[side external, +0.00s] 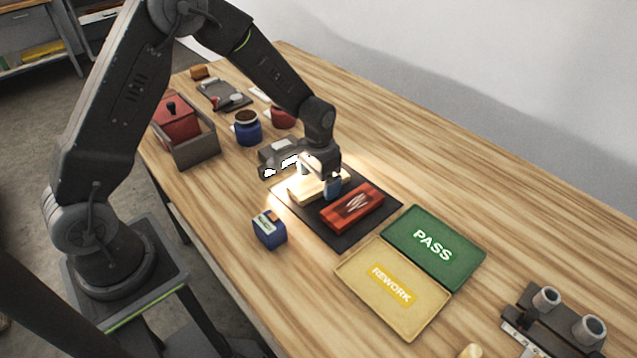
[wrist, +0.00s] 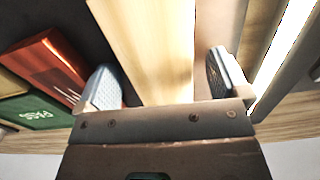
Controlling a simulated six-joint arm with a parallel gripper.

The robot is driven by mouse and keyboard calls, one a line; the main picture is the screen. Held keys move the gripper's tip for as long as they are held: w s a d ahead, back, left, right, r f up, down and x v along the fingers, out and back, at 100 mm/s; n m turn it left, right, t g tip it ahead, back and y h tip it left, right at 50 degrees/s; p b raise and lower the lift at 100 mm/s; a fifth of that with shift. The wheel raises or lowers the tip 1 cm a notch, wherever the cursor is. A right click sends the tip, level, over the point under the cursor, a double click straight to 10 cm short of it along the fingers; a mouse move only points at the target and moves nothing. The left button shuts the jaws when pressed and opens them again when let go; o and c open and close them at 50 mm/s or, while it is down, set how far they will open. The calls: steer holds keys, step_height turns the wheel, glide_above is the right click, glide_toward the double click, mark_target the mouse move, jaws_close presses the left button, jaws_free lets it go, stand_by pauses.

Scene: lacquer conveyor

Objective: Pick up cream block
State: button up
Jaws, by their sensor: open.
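The cream block (side external: 306,190) lies on the black mat (side external: 330,235), beside a red block (side external: 353,206) with a pale mark. My gripper (side external: 318,184) is low over the cream block, pointing down. In the wrist view the cream block (wrist: 150,50) lies between the two spread fingers of my gripper (wrist: 163,82), with gaps at its sides. The red block (wrist: 50,62) shows to the left of the fingers there. Whether the fingertips reach down beside the block is hard to tell, and glare washes out part of it.
A green PASS tray (side external: 433,247) and a yellow REWORK tray (side external: 393,287) lie to the right of the mat. A small blue box (side external: 269,230) stands at its front left. A blue jar (side external: 247,128) and a grey bin (side external: 187,147) are behind. A grey fixture (side external: 555,322) stands front right.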

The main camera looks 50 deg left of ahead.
steer(key=shift+c, duration=0.2)
steer(key=c, duration=1)
steer(key=shift+r, duration=0.1)
